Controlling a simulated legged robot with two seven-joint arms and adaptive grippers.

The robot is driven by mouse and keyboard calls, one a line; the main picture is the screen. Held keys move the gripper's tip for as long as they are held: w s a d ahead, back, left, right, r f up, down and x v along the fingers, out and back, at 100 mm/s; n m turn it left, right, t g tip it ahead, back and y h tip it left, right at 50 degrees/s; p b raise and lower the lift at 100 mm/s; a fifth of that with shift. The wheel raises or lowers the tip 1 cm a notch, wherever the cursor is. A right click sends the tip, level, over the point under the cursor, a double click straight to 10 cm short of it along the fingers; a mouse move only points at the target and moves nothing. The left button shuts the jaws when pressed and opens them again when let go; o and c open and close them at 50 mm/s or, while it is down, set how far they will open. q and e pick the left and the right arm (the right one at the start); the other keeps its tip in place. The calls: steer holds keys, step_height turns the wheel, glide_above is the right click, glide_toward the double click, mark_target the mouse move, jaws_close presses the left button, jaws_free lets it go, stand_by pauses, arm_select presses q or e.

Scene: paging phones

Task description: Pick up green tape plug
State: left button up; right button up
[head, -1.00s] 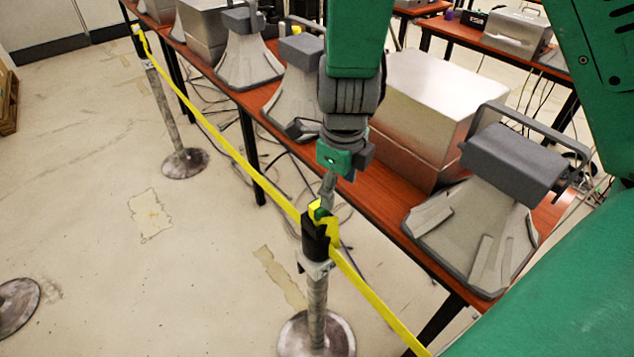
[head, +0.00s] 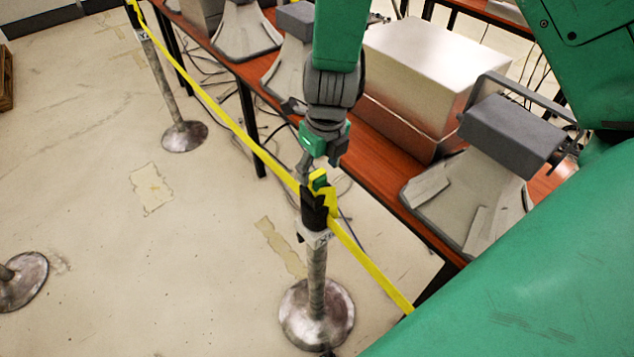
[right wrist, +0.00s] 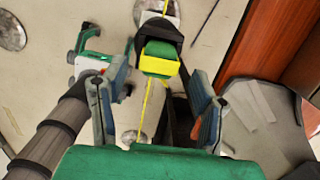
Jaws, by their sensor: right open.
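The green tape plug (head: 318,179) sits in the black and yellow head of the nearest stanchion, and yellow tape (head: 370,267) runs out from that head. In the right wrist view, the green plug (right wrist: 161,49) is framed by yellow just beyond the fingertips, roughly centred between them. My right gripper (head: 322,160) is just above the stanchion head in the head view. In the right wrist view, my right gripper (right wrist: 157,76) has its two fingers spread wide with nothing held.
The nearest stanchion's round base (head: 316,312) stands on the pale floor. A wooden table (head: 388,145) with a metal box (head: 430,75) and a grey paging phone (head: 500,130) is close on the right. Another stanchion (head: 184,136) stands further back. Floor on the left is mostly clear.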

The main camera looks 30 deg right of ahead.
mark_target(317, 175)
steer(key=f, duration=0.3)
steer(key=shift+w+a, duration=0.1)
steer(key=shift+w, duration=0.3)
steer(key=shift+s, duration=0.1)
steer(key=shift+c, duration=1.2)
steer(key=c, duration=1)
